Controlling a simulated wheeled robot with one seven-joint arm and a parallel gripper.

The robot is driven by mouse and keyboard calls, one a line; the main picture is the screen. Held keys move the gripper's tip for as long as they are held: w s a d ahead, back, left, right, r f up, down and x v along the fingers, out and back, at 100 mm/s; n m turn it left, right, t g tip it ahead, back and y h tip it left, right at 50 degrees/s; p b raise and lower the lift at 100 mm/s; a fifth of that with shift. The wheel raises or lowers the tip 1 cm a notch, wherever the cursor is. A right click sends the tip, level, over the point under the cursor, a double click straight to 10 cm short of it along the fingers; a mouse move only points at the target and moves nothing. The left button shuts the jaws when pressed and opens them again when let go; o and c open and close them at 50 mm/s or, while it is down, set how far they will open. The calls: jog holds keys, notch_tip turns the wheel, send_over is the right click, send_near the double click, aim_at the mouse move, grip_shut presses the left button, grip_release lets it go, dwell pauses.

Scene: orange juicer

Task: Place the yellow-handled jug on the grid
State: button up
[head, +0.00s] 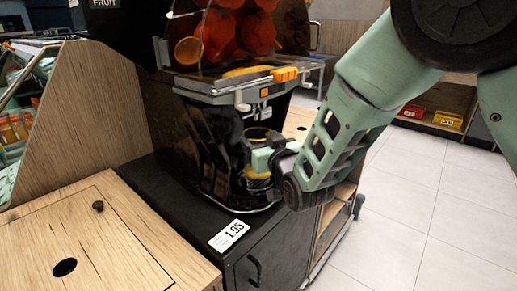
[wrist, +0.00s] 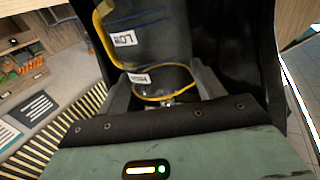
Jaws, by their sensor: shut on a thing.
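The jug (head: 258,181) has a yellow rim and a yellow handle. In the head view it is in front of the juicer's dark lower body, partly hidden by my gripper (head: 262,160). In the wrist view the jug (wrist: 160,90) lies between the two fingers of my gripper (wrist: 165,92), which is shut on it. Its yellow handle (wrist: 102,35) shows at the upper left. I cannot clearly make out the grid in the head view, and cannot tell whether the jug touches anything below.
The juicer (head: 215,130) stands on a black cabinet (head: 190,205) with a price tag (head: 229,235). Its orange tap lever (head: 285,74) sticks out above the jug. A wooden counter (head: 75,245) is at left. The tiled floor (head: 430,210) at right is clear. Slatted strips (wrist: 60,130) show in the wrist view.

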jog(key=shift+x, duration=1)
jog(key=shift+w+f, duration=0.1)
jog(key=shift+f, duration=1.65)
jog(key=shift+f, duration=0.15)
jog(key=o, duration=1)
jog(key=shift+b, duration=0.3)
